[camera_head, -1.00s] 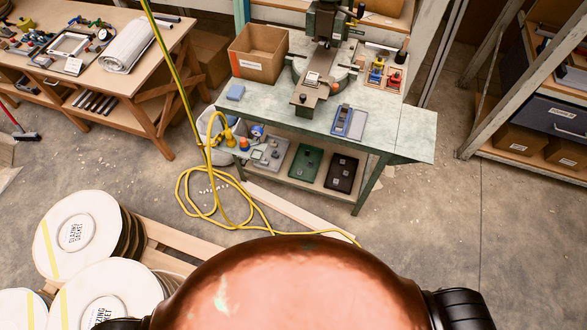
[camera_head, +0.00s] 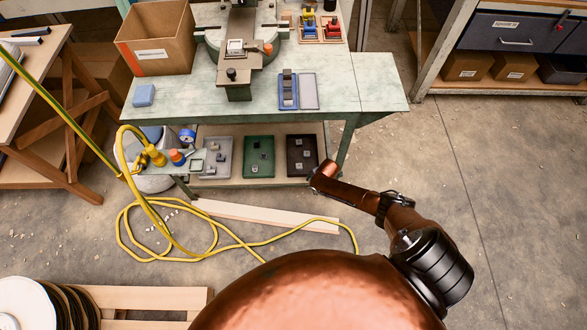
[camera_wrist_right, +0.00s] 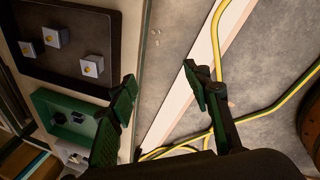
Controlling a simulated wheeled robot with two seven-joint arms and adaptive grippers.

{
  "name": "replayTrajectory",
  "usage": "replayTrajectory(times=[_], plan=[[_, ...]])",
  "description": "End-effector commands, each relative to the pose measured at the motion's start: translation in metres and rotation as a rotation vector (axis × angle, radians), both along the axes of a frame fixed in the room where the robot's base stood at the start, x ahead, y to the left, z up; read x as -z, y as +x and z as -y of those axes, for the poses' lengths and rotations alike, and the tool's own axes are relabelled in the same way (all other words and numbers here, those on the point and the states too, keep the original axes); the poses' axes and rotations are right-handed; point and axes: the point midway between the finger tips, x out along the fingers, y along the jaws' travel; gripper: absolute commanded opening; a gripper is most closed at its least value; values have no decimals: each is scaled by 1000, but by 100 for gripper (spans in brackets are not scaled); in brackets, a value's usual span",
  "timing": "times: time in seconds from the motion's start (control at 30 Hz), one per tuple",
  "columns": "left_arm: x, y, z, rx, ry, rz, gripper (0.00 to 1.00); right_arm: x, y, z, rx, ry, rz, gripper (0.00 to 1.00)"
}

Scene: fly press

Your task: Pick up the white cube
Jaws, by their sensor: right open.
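I cannot tell which cube is the task's white one. My left gripper is not in view.
A green tray (camera_head: 249,170) and a grey tray (camera_head: 208,168) with small blocks share the shelf. The workbench top (camera_head: 375,85) overhangs them. A yellow hose (camera_head: 128,235) and a pale plank (camera_head: 270,217) lie on the floor in front. Open floor is at right.

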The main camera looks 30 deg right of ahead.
Motion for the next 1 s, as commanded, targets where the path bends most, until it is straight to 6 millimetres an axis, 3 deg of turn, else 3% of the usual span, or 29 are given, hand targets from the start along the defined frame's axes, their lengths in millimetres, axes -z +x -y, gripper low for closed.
replayTrajectory(times=[0.03, 0.2, 0.4, 0.7, 1.0], plan=[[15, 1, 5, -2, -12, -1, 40, 15, 22, 2, -93, -23, -11, 45], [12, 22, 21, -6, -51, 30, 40, 8, 84, 6, -409, -90, -44, 45], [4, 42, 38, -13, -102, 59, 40, 6, 137, 17, -806, -157, -122, 45], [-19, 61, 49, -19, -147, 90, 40, -7, 161, 30, -1134, -172, -201, 45], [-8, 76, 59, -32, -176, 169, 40, 12, 162, 30, -1168, -172, -205, 45]])
